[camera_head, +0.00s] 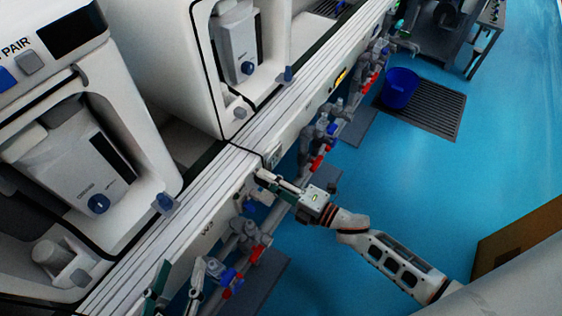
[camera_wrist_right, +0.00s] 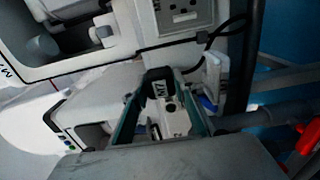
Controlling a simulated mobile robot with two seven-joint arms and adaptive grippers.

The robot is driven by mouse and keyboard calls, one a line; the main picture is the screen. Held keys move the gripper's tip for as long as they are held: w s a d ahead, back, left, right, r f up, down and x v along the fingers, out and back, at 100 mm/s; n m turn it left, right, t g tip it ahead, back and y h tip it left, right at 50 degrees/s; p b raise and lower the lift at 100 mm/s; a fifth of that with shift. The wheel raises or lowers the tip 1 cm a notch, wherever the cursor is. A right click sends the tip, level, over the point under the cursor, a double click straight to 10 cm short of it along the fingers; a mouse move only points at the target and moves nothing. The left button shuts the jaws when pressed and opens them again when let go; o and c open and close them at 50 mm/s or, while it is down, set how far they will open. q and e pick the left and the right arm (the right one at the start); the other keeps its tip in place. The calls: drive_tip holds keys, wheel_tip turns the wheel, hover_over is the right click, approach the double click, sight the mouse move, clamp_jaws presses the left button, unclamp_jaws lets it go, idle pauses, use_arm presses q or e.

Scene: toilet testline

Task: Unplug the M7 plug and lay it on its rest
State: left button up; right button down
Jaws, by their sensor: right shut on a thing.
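My right gripper (camera_head: 263,174) reaches in from the right to the white rail beside the machines. In the right wrist view, its teal-edged fingers (camera_wrist_right: 160,100) are shut on the M7 plug (camera_wrist_right: 158,76), a black piece with a small white label. A grey socket plate (camera_wrist_right: 182,12) with visible holes is at the top of the wrist view, apart from the plug. It also shows in the head view as a small plate (camera_head: 274,158). I cannot tell which part is the plug's rest. My left gripper (camera_head: 174,292) is low at the left, its fingers spread and empty.
Grey pipes with red and blue valves (camera_head: 247,240) run below the rail. White toilet-like machines (camera_head: 100,170) stand on the left. A black cable (camera_wrist_right: 215,36) passes near the socket. A blue bucket (camera_head: 400,88) stands on a floor grate. The blue floor is open.

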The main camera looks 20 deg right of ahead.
sight(272, 195)
use_arm(q)
drive_tip(key=shift+g, duration=0.3)
drive_tip(key=shift+s+f+b, duration=0.2)
drive_tip(key=shift+f+b, duration=0.1)
drive_tip(key=shift+f, duration=0.4)
drive_tip(key=shift+s+f+b, duration=0.25)
drive_tip(key=shift+f+b, duration=0.1)
drive_tip(key=shift+f, duration=0.3)
drive_tip(key=shift+s+f+b, duration=0.2)
drive_tip(key=shift+f+b, duration=0.1)
drive_tip(key=shift+f, duration=0.4)
use_arm(e)
drive_tip(key=shift+f, duration=1.4)
drive_tip(key=c, duration=1.6)
unclamp_jaws()
drive_tip(key=shift+r, duration=0.1)
use_arm(q)
drive_tip(key=shift+s+r, duration=0.1)
use_arm(e)
drive_tip(key=shift+o, duration=0.2)
drive_tip(key=shift+s, duration=0.1)
drive_tip(key=shift+s+d+f, duration=0.1)
drive_tip(key=shift+f, duration=0.25)
drive_tip(key=shift+s+d+f, duration=0.1)
drive_tip(key=shift+s+d, duration=0.05)
drive_tip(key=shift+s, duration=0.05)
drive_tip(key=r+v, duration=0.1)
drive_tip(key=v, duration=1)
drive_tip(key=shift+w+r, duration=0.1)
drive_tip(key=shift+r, duration=0.05)
